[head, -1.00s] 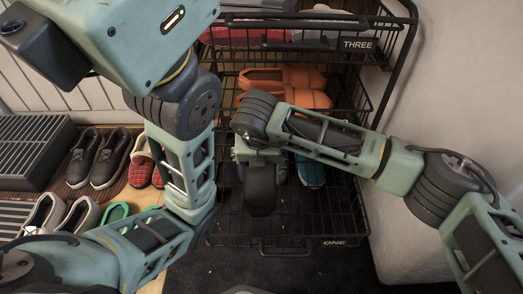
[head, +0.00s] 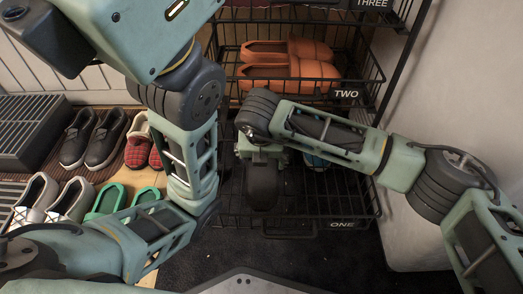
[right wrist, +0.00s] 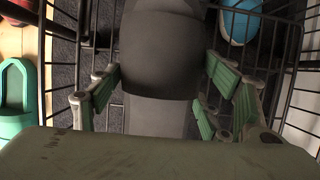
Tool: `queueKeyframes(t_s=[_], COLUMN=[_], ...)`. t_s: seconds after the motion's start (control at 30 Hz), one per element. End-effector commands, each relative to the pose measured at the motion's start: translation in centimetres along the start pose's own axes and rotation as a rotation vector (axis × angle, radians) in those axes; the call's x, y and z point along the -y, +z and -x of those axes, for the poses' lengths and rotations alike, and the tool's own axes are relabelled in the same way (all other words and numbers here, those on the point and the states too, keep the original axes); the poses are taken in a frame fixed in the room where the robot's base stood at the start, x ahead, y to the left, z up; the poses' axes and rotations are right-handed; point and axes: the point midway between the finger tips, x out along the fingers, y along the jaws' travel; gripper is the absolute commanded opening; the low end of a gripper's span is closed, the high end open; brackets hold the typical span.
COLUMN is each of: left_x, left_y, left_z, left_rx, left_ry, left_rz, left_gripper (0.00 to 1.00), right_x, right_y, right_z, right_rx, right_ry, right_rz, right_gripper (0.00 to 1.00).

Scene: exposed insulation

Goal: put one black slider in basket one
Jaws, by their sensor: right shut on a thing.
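Basket one is the lowest black wire basket of the rack, with its ONE label (head: 342,225) on the front rim. My right gripper (head: 262,152) is over basket one and shut on a black slider (head: 263,187), which hangs toe down. In the right wrist view the dark slider (right wrist: 165,62) is between the green-padded fingers (right wrist: 160,100), with basket wires on both sides. I cannot tell whether it touches the basket's floor. My left arm rises at the left, and its fingers are out of view.
Basket two (head: 345,94) above holds orange clogs (head: 290,72). A blue shoe (head: 316,160) is right of the slider; it also shows in the right wrist view (right wrist: 240,22). Black shoes (head: 92,138), red plaid slippers (head: 140,142) and green sandals (head: 118,198) stand left. A pale wall is right.

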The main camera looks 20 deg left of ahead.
Motion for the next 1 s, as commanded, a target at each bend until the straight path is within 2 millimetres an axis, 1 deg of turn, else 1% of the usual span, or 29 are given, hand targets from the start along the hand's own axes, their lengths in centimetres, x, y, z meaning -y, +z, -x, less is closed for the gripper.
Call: queueKeyframes(t_s=[0.03,0.1,0.37,0.4,0.6,0.63,1.0], left_x=[-0.13,-0.15,-0.13,-0.13,-0.13,-0.12,-0.02], left_y=[-0.21,-0.25,-0.22,-0.22,-0.21,-0.21,-0.05], left_z=[0.59,0.73,0.65,0.65,0.66,0.66,0.77], left_rx=[0.000,0.000,0.000,0.000,0.001,0.001,0.007], left_ry=[0.000,0.000,0.000,0.000,0.000,0.000,-0.003], left_rz=[0.000,0.000,0.000,0.000,0.000,0.000,-0.001], left_gripper=[0.28,0.28,0.28,0.28,0.28,0.28,0.28], right_x=[-0.02,-0.04,-0.05,-0.04,-0.05,-0.04,-0.03], right_y=[-0.23,-0.31,-0.30,-0.31,-0.32,-0.32,-0.35], right_z=[-0.64,-0.84,-0.80,-0.80,-0.81,-0.81,-0.70], right_rx=[0.001,0.002,0.002,0.002,0.001,0.001,0.000], right_ry=[0.001,0.001,0.001,0.001,0.001,0.001,0.000], right_rz=[0.000,0.000,0.000,0.000,0.001,0.001,0.001], right_gripper=[0.41,0.41,0.41,0.72,0.90,0.93,0.93])
